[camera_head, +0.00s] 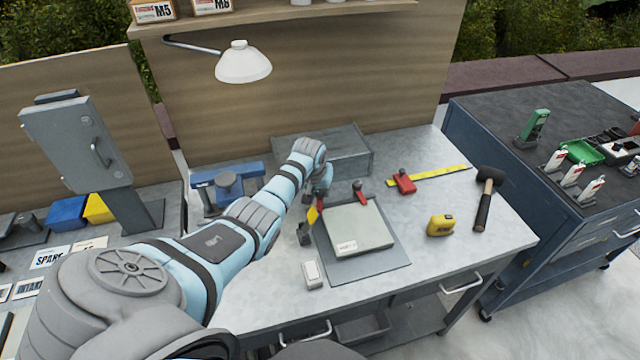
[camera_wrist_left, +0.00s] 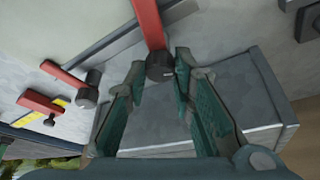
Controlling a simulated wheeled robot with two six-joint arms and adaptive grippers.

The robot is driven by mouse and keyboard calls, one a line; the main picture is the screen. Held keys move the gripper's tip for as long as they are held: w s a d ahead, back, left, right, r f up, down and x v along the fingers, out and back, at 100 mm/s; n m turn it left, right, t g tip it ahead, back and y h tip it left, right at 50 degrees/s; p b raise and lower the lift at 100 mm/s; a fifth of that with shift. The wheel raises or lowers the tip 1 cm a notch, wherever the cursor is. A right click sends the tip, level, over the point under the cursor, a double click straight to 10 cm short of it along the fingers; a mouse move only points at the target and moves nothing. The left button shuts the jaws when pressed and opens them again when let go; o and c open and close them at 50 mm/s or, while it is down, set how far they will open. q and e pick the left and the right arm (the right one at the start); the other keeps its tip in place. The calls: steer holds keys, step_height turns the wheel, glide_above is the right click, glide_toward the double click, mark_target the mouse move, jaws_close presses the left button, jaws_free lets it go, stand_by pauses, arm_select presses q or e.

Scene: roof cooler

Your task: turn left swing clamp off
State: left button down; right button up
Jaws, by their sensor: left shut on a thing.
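The left swing clamp has a red arm, which shows in the left wrist view (camera_wrist_left: 149,22), ending in a black round part (camera_wrist_left: 160,66). My left gripper (camera_wrist_left: 160,70) is shut on that black part, one finger on each side. In the head view my left gripper (camera_head: 322,186) is at the back left of a pale grey block (camera_head: 362,228), and its fingers hide most of the clamp. A second red clamp with a dark knob (camera_head: 360,190) stands at the block's back edge, right of my gripper; it also shows in the left wrist view (camera_wrist_left: 68,75).
A grey box (camera_head: 345,150) stands close behind my left gripper. A loose red tool (camera_head: 403,182), a yellow ruler (camera_head: 435,175), a yellow tape measure (camera_head: 440,225) and a mallet (camera_head: 484,200) lie to the right. A white lamp (camera_head: 243,65) hangs above. The bench's front right is clear.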

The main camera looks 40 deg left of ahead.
arm_select(q)
steer(key=shift+a+m+h, duration=0.15)
steer(key=shift+m+h, duration=0.15)
steer(key=shift+m, duration=1.2)
steer(key=m+b, duration=0.1)
steer(key=m+h, duration=0.1)
steer(key=shift+a+f+m+h+b, duration=0.1)
steer(key=shift+f+m+h+b, duration=0.1)
steer(key=shift+m+h+b, duration=0.15)
steer(key=m+h+b, duration=0.1)
steer(key=m+b, duration=0.2)
steer(key=b, duration=0.2)
steer(key=m+h+b, duration=0.1)
steer(key=m+b, duration=0.3)
steer(key=b, duration=0.2)
steer(key=shift+w+a+f+g, duration=0.1)
steer(key=shift+f+g, duration=0.05)
steer(key=shift+g, duration=0.15)
steer(key=shift+r+m+h+b, duration=0.2)
steer(key=shift+m+h+b, duration=0.2)
steer(key=shift+b, duration=0.3)
